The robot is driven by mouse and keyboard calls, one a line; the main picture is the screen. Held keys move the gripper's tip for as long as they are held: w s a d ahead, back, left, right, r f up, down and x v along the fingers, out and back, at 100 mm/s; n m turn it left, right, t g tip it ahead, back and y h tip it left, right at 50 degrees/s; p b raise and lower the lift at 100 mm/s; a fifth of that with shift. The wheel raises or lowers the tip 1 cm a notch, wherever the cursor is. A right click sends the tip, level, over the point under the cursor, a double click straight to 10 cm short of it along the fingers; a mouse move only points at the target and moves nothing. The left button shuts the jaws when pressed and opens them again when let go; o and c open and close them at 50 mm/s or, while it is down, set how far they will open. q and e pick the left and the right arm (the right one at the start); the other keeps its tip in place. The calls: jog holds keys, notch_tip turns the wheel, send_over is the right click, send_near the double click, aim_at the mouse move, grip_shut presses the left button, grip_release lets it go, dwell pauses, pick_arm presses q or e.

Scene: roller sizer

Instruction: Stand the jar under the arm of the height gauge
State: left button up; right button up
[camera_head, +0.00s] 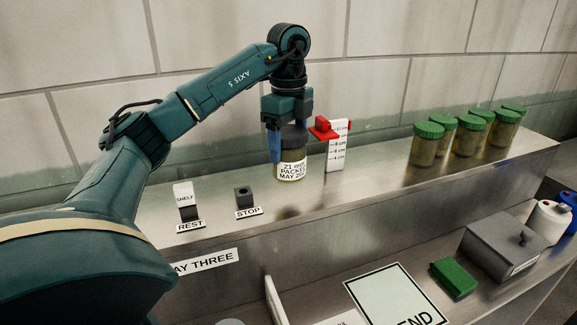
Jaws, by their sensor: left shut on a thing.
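My left gripper (288,140) points down and is shut on a jar (292,168) with a dark lid and a white label reading "21 mm PACKED MAY". The gripper covers part of the lid. The jar is upright; I cannot tell whether its base touches the steel ledge (370,190). The height gauge (336,158), a white upright scale with centimetre marks, stands just right of the jar. Its red arm (322,130) sticks out to the left at about the height of the jar's lid. The jar appears beside the arm, to its left. My right gripper is not in view.
Several green-lidded jars (426,146) stand on the ledge at right. A white-topped block (184,197) by "REST" and a dark block (244,196) by "STOP" stand at left. Below are a grey box (502,248), a green block (453,277) and an "END" card (385,290). A tiled wall rises behind.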

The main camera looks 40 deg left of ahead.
aim_at(288, 163)
pick_arm(q)
jog(key=shift+f, duration=2.5)
jog(key=shift+f, duration=0.2)
jog(key=o, duration=1.2)
notch_tip(288, 163, up, 12)
jog(key=shift+r, duration=0.2)
